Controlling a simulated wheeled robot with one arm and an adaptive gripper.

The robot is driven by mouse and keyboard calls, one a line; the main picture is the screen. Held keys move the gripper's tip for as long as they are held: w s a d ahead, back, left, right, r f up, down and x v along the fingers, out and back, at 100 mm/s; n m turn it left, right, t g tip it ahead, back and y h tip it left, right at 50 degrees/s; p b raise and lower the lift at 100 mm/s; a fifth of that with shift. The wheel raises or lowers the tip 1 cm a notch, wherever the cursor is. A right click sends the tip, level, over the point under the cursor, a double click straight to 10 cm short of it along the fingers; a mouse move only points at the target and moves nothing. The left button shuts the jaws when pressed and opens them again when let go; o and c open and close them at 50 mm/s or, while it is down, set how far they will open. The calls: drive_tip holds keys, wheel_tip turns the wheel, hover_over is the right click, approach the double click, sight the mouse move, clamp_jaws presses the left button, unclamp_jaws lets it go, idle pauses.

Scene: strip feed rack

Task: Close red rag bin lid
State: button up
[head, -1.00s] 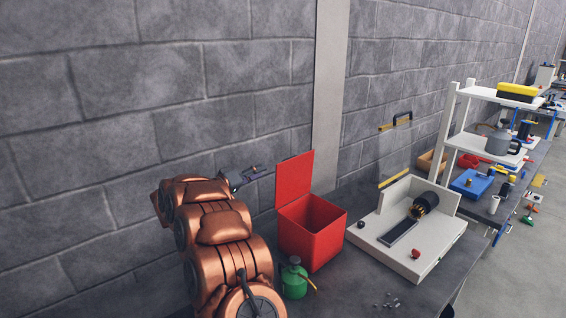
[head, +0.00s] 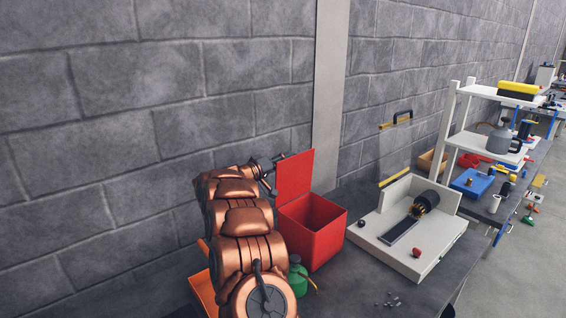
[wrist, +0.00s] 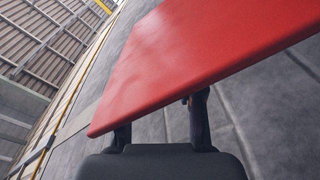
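The red rag bin (head: 325,245) stands on the dark bench against the wall. Its red lid (head: 294,176) stands raised, nearly upright, at the bin's left rear edge, so the bin is open. My gripper (head: 268,172) is at the left, back side of the lid, its front end partly hidden by it. In the wrist view the lid (wrist: 190,60) fills the upper middle and covers the fingertips. The two dark fingers of my gripper (wrist: 162,130) stand apart with nothing seen between them. I cannot tell whether they touch the lid.
A green can (head: 297,277) stands in front of the bin, partly behind my arm. An orange object (head: 203,292) shows left of my arm. A white fixture (head: 382,232) with a dark motor-like part is right of the bin. A white shelf rack (head: 455,120) stands farther right.

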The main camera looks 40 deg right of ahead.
drive_tip(key=c, duration=0.6)
drive_tip(key=shift+f, duration=0.1)
clamp_jaws()
